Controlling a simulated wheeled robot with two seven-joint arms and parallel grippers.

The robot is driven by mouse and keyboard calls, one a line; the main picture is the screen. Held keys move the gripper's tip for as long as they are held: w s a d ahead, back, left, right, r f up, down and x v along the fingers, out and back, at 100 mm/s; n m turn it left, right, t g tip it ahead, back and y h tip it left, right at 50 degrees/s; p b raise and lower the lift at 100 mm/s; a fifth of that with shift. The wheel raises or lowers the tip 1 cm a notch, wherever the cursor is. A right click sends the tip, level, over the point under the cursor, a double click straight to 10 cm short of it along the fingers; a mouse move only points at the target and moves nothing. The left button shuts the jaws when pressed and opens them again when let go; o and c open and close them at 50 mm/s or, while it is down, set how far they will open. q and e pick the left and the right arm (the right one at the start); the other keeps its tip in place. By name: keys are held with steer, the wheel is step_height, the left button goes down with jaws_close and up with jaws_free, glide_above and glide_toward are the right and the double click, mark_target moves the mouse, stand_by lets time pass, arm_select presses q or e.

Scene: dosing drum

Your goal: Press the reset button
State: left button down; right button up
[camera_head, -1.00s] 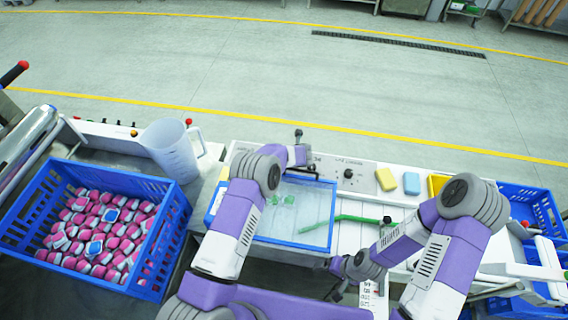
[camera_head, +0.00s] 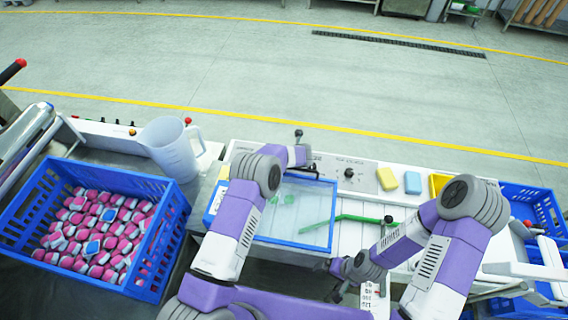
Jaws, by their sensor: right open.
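No button is clearly labelled reset at this size. A red button (camera_head: 187,121) and an orange one (camera_head: 132,131) show on the back ledge at the left. A white panel behind the tray carries a black knob (camera_head: 349,173) and small unreadable lettering. My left gripper (camera_head: 308,167) is at the panel's left part, behind the tray; its fingers are small and mostly hidden by the wrist. My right gripper (camera_head: 342,287) is open, low in front of the white ribbed surface, beside a white printed tag (camera_head: 371,298). Whether it touches the tag cannot be told.
A blue crate (camera_head: 172,232) of pink-and-white pieces and a clear jug (camera_head: 170,150) stand left. A blue-rimmed tray (camera_head: 310,246) holds green bits, with a green stick (camera_head: 350,218) across its edge. Yellow (camera_head: 387,179) and blue (camera_head: 412,183) blocks lie behind. Another blue crate (camera_head: 528,205) is right.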

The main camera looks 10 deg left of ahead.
arm_select(q)
steer(key=shift+f+b, duration=0.5)
steer(key=shift+b, duration=0.05)
stand_by(0.6)
steer(key=shift+s+f, duration=0.25)
steer(key=shift+f, duration=0.2)
stand_by(0.3)
steer(key=shift+r, duration=1.05)
steer(key=shift+r, duration=0.1)
steer(key=shift+w+r+p, duration=0.1)
steer(key=shift+r+p, duration=1.6)
steer(key=shift+r, duration=0.85)
